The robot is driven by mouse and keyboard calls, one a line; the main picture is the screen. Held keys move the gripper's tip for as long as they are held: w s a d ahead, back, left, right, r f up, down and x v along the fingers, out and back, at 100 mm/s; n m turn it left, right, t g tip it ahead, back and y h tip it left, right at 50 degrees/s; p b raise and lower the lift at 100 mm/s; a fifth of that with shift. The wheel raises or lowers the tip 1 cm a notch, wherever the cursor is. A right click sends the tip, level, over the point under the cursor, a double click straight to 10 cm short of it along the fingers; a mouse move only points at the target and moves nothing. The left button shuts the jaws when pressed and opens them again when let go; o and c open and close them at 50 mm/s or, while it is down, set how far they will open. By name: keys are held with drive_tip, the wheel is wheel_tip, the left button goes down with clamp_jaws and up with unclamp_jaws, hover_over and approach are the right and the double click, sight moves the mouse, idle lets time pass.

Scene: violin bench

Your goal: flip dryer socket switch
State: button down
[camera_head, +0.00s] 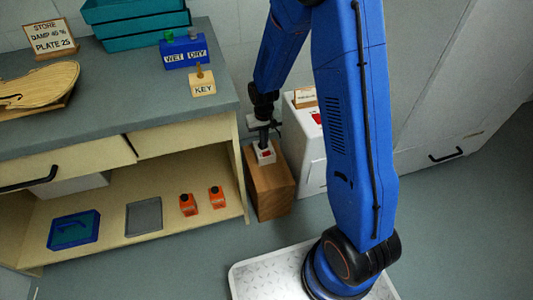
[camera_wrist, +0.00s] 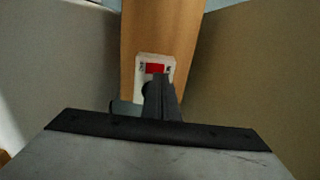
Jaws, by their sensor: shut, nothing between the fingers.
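The dryer socket (camera_head: 265,153) is a small white box with a red switch (camera_head: 267,153), on top of a wooden block (camera_head: 270,187) beside the bench. In the wrist view the white socket (camera_wrist: 168,60) and its red switch (camera_wrist: 155,69) show just beyond my fingertips. My gripper (camera_head: 263,140) points down at the socket, with its tips at or just above it. In the wrist view my gripper (camera_wrist: 160,82) is shut and empty, its tips by the near edge of the red switch. I cannot tell whether they touch. The fingers hide the socket's lower part.
A white cabinet (camera_head: 305,160) with a red mark stands close to the right of the block. The bench (camera_head: 150,95) is on the left, carrying a violin body (camera_head: 40,85), a blue WET/DRY holder (camera_head: 184,54) and a KEY block (camera_head: 202,84).

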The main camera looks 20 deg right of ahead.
drive_tip(key=shift+r, duration=1.45)
wheel_tip(320, 180, up, 12)
drive_tip(key=t, duration=0.1)
hover_over(264, 154)
drive_tip(key=s+d, duration=0.3)
drive_tip(key=s, duration=0.1)
drive_tip(key=s+d+r+t, duration=0.1)
drive_tip(key=s+d+r, duration=0.1)
drive_tip(key=s+r, duration=0.6)
drive_tip(key=s+d+r+t, duration=0.1)
drive_tip(key=s+r, duration=0.4)
drive_tip(key=s, duration=0.4)
drive_tip(key=s+d+r+t, duration=0.1)
drive_tip(key=s+r, duration=0.4)
drive_tip(key=s, duration=0.5)
drive_tip(key=shift+d+t, duration=0.4)
drive_tip(key=shift+d, duration=0.2)
drive_tip(key=shift+d, duration=0.1)
